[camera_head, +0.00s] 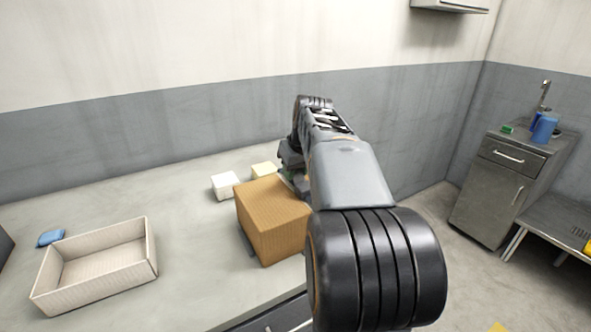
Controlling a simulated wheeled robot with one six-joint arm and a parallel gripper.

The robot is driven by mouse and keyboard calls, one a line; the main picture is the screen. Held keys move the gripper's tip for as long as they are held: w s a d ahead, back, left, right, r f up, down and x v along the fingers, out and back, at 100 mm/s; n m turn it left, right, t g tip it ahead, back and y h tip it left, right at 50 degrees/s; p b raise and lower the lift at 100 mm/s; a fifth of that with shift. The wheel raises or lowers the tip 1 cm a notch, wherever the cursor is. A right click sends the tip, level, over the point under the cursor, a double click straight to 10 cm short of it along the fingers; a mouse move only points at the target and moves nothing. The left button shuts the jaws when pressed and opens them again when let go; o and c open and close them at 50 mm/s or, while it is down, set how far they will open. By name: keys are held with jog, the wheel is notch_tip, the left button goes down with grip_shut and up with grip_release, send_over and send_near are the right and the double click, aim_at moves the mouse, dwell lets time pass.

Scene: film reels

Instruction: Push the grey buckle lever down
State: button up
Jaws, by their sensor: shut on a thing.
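A brown box (268,222) stands on the grey worktop, left of my arm. My gripper (291,160) is at the box's far right edge, largely hidden behind my own arm. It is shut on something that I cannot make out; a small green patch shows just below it. I cannot make out a grey buckle lever; the box's right side and the space behind my arm are hidden. I cannot tell whether the gripper touches the box.
A white block (225,186) and a pale yellow block (264,170) lie behind the box. An open cream tray (150,262) and a blue item (51,238) are at the left. A metal cabinet (497,190) stands at the right. The worktop between tray and box is clear.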

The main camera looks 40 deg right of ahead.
jog(key=shift+w+r+g+p, duration=0.1)
jog(key=shift+r+g+p, duration=0.25)
jog(key=shift+p, duration=0.7)
jog(key=g+p, duration=0.1)
jog(key=p, duration=0.2)
jog(key=shift+w+g+p, duration=0.15)
jog(key=shift+g+p, duration=0.1)
jog(key=shift+p, duration=0.05)
jog(key=g+p, duration=0.1)
jog(key=p, duration=0.1)
jog(key=f+p, duration=0.1)
jog(key=p, duration=0.1)
jog(key=shift+w+g+y, duration=0.2)
jog(key=shift+g+y, duration=0.1)
jog(key=shift+g, duration=0.1)
jog(key=shift+f+g+p, duration=0.4)
jog(key=shift+p, duration=0.05)
jog(key=o, duration=0.9)
jog(key=shift+o, duration=0.2)
jog(key=shift+r, duration=0.15)
notch_tip(320, 180, up, 14)
jog(key=p, duration=0.2)
jog(key=shift+w+f, duration=0.15)
jog(key=shift+f, duration=0.1)
